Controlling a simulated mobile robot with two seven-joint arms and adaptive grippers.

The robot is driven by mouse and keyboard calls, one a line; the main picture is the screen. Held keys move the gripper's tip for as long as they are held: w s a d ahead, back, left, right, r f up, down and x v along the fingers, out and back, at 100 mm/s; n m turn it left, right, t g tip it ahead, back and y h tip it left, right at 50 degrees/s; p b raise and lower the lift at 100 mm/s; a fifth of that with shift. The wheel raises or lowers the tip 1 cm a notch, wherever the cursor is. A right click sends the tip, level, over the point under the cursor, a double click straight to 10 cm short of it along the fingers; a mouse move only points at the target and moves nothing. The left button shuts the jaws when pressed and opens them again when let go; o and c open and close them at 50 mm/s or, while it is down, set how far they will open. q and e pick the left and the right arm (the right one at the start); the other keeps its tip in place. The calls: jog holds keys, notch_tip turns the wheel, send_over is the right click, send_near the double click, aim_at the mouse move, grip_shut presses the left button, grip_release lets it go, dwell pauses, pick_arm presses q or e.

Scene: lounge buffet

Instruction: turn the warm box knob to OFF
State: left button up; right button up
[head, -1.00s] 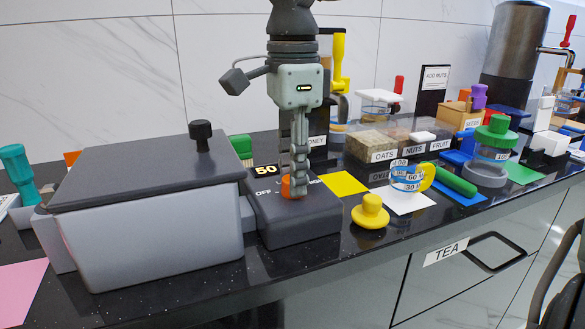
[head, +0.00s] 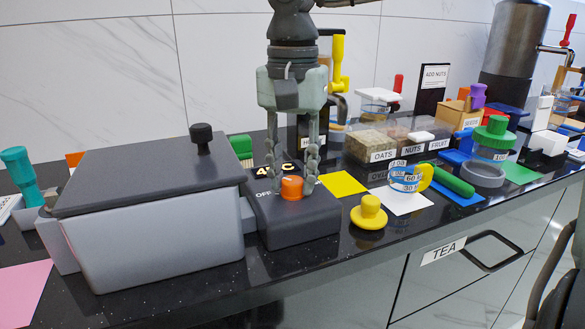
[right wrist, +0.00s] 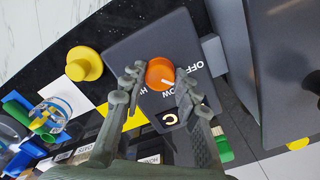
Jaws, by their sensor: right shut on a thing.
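The warm box (head: 150,240) is a grey bin with a dark lid and black lid knob. Its dark control panel (head: 290,228) joins it on the right. The orange knob (head: 292,188) sits on the panel, and it also shows in the right wrist view (right wrist: 160,72). My right gripper (head: 292,172) points straight down, its fingers shut on the orange knob from both sides. In the wrist view the knob's white line points towards the partly covered LOW lettering, with OFF (right wrist: 190,69) off to one side. The lit display (head: 268,172) is partly hidden by a finger. My left gripper is out of view.
A yellow knobbed lid (head: 370,213) stands just right of the panel, with a yellow mat (head: 343,184) behind it. A glass measuring cup (head: 405,178) and labelled food bins (head: 375,148) are further right. The counter's front edge runs close before the panel.

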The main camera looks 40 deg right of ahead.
jog(key=n, duration=0.3)
jog(key=shift+n+p, duration=0.3)
jog(key=shift+n, duration=0.8)
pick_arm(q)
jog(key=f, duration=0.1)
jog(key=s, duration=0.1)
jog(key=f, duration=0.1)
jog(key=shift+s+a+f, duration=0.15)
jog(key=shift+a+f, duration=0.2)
pick_arm(e)
jog(key=shift+n, duration=0.4)
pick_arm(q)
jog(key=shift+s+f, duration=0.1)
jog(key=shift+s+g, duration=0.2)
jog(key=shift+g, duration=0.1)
